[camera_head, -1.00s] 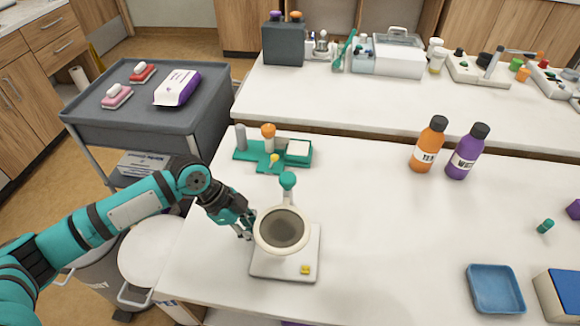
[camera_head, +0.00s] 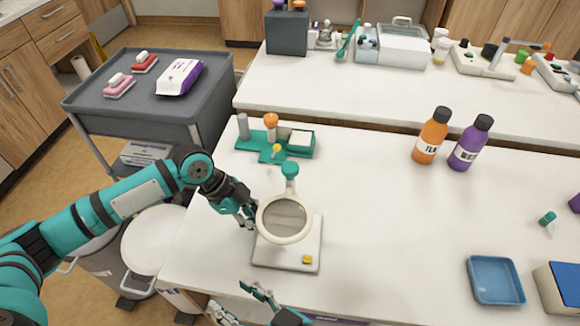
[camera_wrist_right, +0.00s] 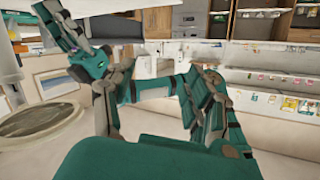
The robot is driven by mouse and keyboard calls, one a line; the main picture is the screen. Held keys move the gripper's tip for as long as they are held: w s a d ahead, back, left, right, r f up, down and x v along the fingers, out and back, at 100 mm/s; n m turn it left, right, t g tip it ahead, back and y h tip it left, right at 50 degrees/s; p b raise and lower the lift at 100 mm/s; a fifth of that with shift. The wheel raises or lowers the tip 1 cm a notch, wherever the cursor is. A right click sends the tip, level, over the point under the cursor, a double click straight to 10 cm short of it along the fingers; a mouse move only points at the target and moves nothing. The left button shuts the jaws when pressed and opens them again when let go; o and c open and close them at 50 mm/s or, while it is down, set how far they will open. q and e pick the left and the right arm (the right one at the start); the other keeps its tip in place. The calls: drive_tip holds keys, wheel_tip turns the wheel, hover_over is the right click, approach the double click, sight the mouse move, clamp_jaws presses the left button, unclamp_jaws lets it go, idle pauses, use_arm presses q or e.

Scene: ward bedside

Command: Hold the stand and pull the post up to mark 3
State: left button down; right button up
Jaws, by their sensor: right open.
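The stand has a flat white base (camera_head: 287,255) with a yellow patch and a round, white-rimmed disc (camera_head: 284,219) above it. A teal knob (camera_head: 290,170) tops the post behind the disc; most of the post and any marks are hidden. My left gripper (camera_head: 249,218) is at the disc's left edge, its fingertips partly hidden, so its grip is unclear. My right gripper (camera_head: 242,302) is open and empty, in front of the base at the table's front edge. The disc also shows at the left of the right wrist view (camera_wrist_right: 40,118).
A teal holder (camera_head: 245,146) stands behind the stand. An orange bottle (camera_head: 430,138) and a purple bottle (camera_head: 469,146) stand at the back right. A blue tray (camera_head: 495,282) lies at front right. The table between stand and tray is clear.

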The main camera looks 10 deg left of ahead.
drive_tip(key=w+d+r+n+t, duration=0.1)
drive_tip(key=w+d+r+t, duration=0.15)
drive_tip(key=w+r, duration=0.35)
drive_tip(key=m+t+h, duration=0.1)
drive_tip(key=t, duration=0.2)
approach(295, 174)
drive_tip(key=x, duration=1.1)
drive_tip(key=shift+w+a+f, duration=0.15)
drive_tip(key=shift+w+a, duration=0.1)
clamp_jaws()
